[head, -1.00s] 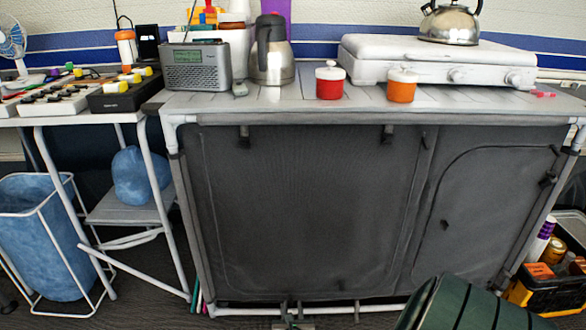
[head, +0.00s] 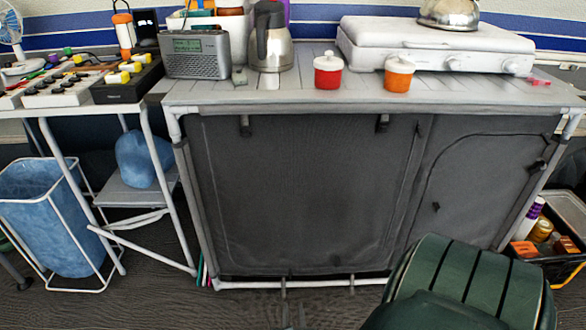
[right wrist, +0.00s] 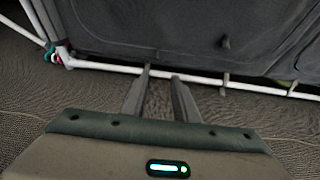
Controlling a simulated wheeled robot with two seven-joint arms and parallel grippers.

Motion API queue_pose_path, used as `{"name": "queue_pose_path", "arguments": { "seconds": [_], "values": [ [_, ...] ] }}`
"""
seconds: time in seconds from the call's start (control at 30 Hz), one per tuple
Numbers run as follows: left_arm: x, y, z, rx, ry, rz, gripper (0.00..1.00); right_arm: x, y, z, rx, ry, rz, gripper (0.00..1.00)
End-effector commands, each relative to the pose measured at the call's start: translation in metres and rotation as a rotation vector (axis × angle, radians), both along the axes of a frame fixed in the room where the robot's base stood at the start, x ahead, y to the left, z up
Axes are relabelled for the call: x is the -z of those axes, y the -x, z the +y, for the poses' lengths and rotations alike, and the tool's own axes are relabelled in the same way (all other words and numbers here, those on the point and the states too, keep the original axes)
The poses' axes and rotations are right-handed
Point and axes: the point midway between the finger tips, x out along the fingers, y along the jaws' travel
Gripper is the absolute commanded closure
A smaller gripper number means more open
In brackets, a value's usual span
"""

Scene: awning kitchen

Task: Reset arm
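My right gripper (right wrist: 161,74) shows in the right wrist view. Its two fingers are apart with nothing between them, pointing toward the base of the dark cabinet (right wrist: 190,35). My left gripper is not in view.
The grey worktop (head: 270,92) holds a radio (head: 195,55), a steel jug (head: 271,45), a red jar (head: 328,72), an orange jar (head: 398,75) and a stove (head: 430,45). A blue bin (head: 45,215) stands left; a crate (head: 565,225) stands right.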

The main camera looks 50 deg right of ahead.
Motion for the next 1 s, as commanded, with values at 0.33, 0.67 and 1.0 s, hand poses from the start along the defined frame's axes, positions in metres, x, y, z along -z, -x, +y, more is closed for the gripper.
{"name": "queue_pose_path", "arguments": {
  "seconds": [0.33, 0.67, 1.0],
  "values": [
    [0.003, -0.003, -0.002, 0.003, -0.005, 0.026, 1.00, -0.002, 0.004, 0.004, 0.000, 0.000, 0.000, 0.73],
    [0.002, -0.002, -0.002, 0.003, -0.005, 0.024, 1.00, -0.002, 0.003, 0.004, 0.000, 0.000, 0.000, 0.73],
    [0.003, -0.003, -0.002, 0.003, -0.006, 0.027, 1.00, 0.003, -0.013, 0.044, -0.034, -0.190, -0.063, 0.73]
  ]
}}
